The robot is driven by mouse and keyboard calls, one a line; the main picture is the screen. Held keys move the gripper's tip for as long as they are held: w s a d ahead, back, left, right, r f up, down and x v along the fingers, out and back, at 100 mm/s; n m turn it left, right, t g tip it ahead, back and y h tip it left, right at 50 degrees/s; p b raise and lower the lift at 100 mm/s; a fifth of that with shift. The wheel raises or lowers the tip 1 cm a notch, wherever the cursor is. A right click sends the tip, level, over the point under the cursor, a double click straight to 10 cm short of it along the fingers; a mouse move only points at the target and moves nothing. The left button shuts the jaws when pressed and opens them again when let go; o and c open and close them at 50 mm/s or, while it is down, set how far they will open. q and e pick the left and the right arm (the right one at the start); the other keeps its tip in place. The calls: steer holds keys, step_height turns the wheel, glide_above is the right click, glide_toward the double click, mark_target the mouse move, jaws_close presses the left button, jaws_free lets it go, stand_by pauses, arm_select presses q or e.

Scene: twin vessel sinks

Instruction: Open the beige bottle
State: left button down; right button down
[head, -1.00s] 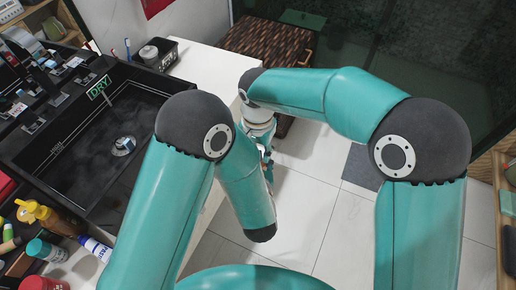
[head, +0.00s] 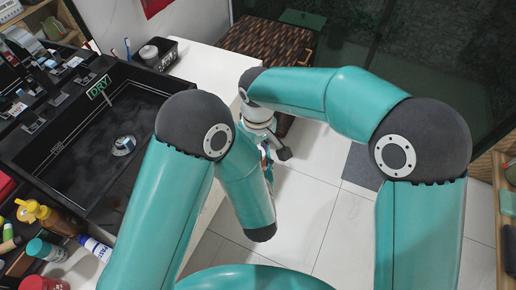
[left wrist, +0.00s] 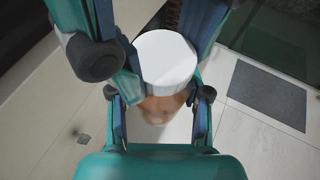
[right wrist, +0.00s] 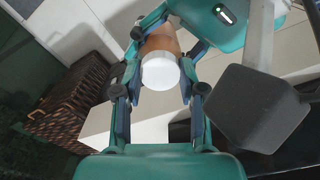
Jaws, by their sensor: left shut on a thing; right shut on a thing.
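The beige bottle (left wrist: 158,113) is held in the air between my two grippers, with its white cap (left wrist: 166,60) facing the right gripper. My left gripper (left wrist: 160,95) is shut around the beige body. My right gripper (right wrist: 160,74) is shut on the white cap, which also shows in the right wrist view (right wrist: 160,70) with the beige body (right wrist: 162,40) behind it. The cap sits against the body; I cannot tell whether it is loosened. In the head view my arms hide the bottle.
The black sink (head: 70,150) is at left, marked DRY, with a small object in it. Several bottles, including a yellow one (head: 42,215), stand at the counter's lower left. A wicker chest (head: 268,42) stands at the back. Open tiled floor (head: 320,215) lies below my grippers.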

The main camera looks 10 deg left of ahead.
steer(key=c, duration=0.7)
jaws_free()
steer(key=shift+r, duration=2.25)
steer(key=shift+c, duration=0.2)
steer(key=m, duration=0.4)
steer(key=shift+s+d+r, duration=0.15)
steer(key=m, duration=0.3)
steer(key=shift+d+r+m, duration=0.1)
steer(key=shift+r+m, duration=0.2)
steer(key=shift+m, duration=0.1)
steer(key=m, duration=0.2)
steer(key=r+m, duration=0.1)
steer(key=m, duration=0.1)
steer(key=shift+r, duration=0.2)
steer(key=shift+r+m, duration=0.4)
steer(key=shift+m, duration=0.1)
steer(key=shift+a+f, duration=0.15)
steer(key=shift+f, duration=1.75)
steer(key=shift+a+f, duration=0.1)
steer(key=shift+f, duration=1.8)
